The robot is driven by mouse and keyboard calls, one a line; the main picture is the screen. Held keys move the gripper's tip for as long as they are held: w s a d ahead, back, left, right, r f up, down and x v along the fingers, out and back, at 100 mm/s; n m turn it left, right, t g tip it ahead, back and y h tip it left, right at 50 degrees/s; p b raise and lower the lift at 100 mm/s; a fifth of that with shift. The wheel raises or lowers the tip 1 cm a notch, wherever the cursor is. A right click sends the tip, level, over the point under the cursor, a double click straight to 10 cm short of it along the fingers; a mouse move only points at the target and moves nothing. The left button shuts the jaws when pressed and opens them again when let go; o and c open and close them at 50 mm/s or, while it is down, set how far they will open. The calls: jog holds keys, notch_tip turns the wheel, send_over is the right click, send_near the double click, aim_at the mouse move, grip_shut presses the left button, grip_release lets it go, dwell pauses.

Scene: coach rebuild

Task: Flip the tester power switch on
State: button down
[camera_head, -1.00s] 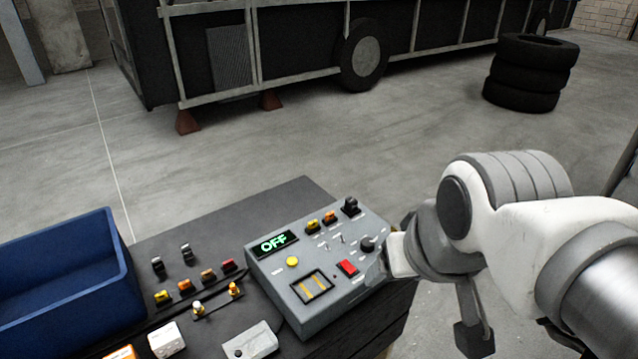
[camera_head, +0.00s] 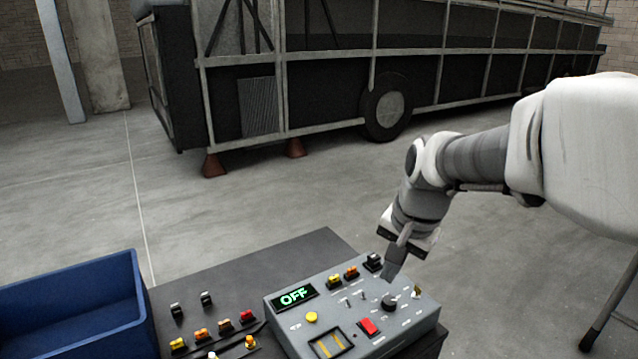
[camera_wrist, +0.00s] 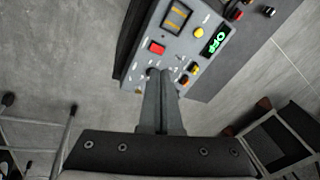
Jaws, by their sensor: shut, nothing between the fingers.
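The tester (camera_head: 405,322) is a grey box on the dark table; its green display (camera_head: 294,295) reads OFF. A red rocker switch (camera_head: 369,326) sits on its top face and also shows in the wrist view (camera_wrist: 157,48). A black round knob (camera_head: 388,303) is behind and right of the red switch. Small toggle levers stand near it; their labels are too small to read. My gripper (camera_head: 390,278) is shut and empty, pointing down over the back right of the panel near the knob. In the wrist view its fingertips (camera_wrist: 158,73) partly cover the knob area; contact cannot be told.
A blue bin (camera_head: 75,310) stands at the left of the table (camera_head: 225,270). Several small coloured parts lie between bin and tester. Black, orange and yellow connectors (camera_head: 351,272) rise along the tester's back edge. A bus frame (camera_head: 320,80) stands behind; the floor between is clear.

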aim_at(367, 319)
jog(key=w+f+m+g, duration=0.1)
jog(key=w+f+m, duration=0.3)
jog(key=w+f, duration=0.4)
jog(key=shift+w+d+f+m+g, duration=0.3)
jog(key=shift+w+d, duration=0.05)
jog(key=shift+w, duration=0.25)
jog(key=f, duration=0.4)
jog(key=w+f, duration=0.1)
jog(key=f, duration=0.4)
jog(key=a+f+p, duration=0.1)
jog(key=f, duration=0.4)
jog(key=shift+w, duration=0.3)
